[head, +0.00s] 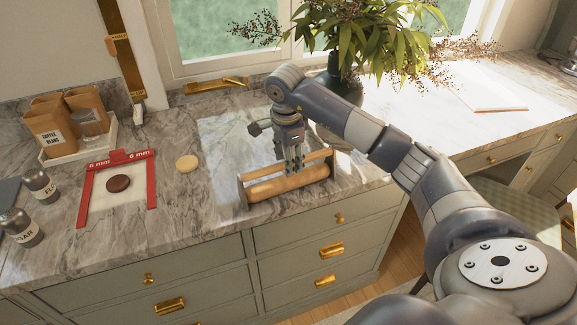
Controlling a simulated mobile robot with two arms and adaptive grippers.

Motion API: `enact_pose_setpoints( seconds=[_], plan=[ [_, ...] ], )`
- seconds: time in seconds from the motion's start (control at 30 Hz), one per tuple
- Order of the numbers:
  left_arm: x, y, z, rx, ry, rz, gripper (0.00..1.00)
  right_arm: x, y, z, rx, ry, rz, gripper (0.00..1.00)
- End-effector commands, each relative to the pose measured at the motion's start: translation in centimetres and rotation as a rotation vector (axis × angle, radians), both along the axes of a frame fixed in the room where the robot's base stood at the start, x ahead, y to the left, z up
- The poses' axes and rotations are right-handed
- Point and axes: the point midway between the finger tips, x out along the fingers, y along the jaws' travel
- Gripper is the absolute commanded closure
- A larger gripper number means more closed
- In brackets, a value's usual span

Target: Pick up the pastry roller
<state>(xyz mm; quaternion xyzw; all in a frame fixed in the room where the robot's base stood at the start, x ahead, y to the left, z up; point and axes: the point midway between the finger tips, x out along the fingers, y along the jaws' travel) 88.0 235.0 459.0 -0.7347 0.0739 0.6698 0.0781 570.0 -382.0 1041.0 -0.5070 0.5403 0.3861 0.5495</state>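The pastry roller (275,189) is a light wooden cylinder lying near the front edge of the marble counter. It sits with a parallel wooden bar behind it and dark end pieces at both sides. My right arm comes in from the right, and its gripper (294,164) points down over the middle of the roller. The fingers look close together and hide a part of the rear bar. Whether they touch the roller, and how far apart they are, is unclear. My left gripper is not in view.
Jars (40,184) and a tray with paper bags (75,145) stand farther left. A plant vase (345,78) stands behind my arm. Drawers (330,250) lie below the counter.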

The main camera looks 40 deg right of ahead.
Motion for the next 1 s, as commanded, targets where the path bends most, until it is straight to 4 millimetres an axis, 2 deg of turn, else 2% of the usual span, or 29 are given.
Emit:
enact_pose_setpoints(
  seconds=[0.03,0.2,0.47,0.67,1.0],
  plan=[
    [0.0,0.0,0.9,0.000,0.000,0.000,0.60,0.1,0.1,-0.4,0.002,0.006,0.000,0.58],
    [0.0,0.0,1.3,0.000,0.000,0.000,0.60,0.4,-0.2,-2.4,0.001,0.001,0.000,0.58],
    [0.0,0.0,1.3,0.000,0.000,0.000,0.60,0.4,-0.3,-2.8,0.001,-0.001,0.000,0.58],
    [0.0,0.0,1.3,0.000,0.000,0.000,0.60,0.4,-0.3,-2.8,0.001,-0.001,0.000,1.00],
    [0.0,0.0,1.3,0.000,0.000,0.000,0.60,0.5,-0.3,-2.6,0.000,-0.004,0.001,1.00]
  ],
)
